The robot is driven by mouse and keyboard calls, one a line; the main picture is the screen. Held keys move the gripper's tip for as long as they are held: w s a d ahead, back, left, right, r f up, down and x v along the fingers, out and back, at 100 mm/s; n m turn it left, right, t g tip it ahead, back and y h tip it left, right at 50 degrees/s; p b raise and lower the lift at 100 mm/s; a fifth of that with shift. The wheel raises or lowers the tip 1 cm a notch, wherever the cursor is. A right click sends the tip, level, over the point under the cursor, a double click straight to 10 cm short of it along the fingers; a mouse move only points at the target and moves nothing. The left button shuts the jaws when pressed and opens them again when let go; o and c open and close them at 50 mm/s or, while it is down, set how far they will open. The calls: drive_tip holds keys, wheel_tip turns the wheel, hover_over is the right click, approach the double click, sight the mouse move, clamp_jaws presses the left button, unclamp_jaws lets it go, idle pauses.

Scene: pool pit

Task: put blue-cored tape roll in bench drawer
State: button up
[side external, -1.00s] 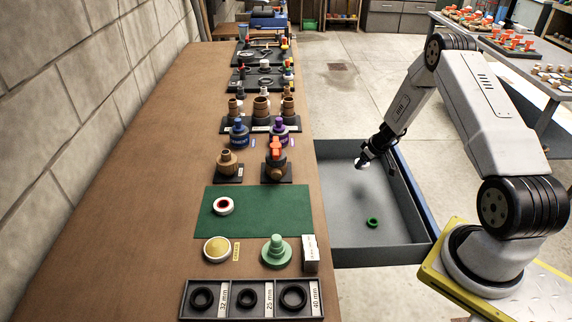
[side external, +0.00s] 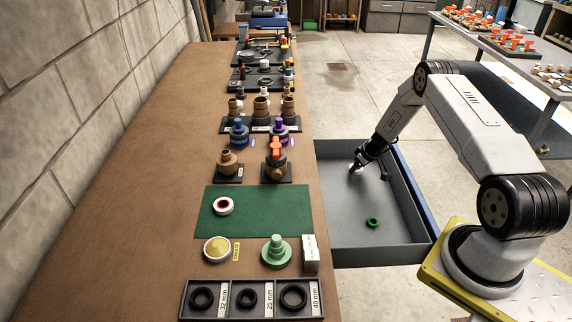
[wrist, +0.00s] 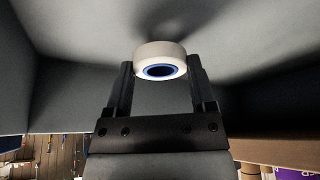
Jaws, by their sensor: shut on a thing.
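The blue-cored tape roll (wrist: 160,58) is white with a blue inner ring. My gripper (wrist: 160,82) is shut on it, one finger on each side of the roll. In the side external view my gripper (side external: 359,167) is inside the open bench drawer (side external: 404,200), over its far part, and the roll shows only as a small white patch. The roll is low, close to the grey drawer floor; I cannot tell whether it touches it.
A green ring (side external: 373,222) lies on the drawer floor nearer the camera. A red-cored white roll (side external: 223,206) lies on the green mat (side external: 262,222) on the bench. The drawer walls stand around my gripper. The middle of the drawer floor is clear.

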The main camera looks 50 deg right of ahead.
drive_tip(key=shift+f, duration=1)
drive_tip(key=shift+f, duration=0.15)
drive_tip(key=o, duration=1.1)
drive_tip(key=shift+s+r, duration=0.2)
drive_tip(key=shift+r, duration=0.45)
drive_tip(key=shift+v, duration=5.5)
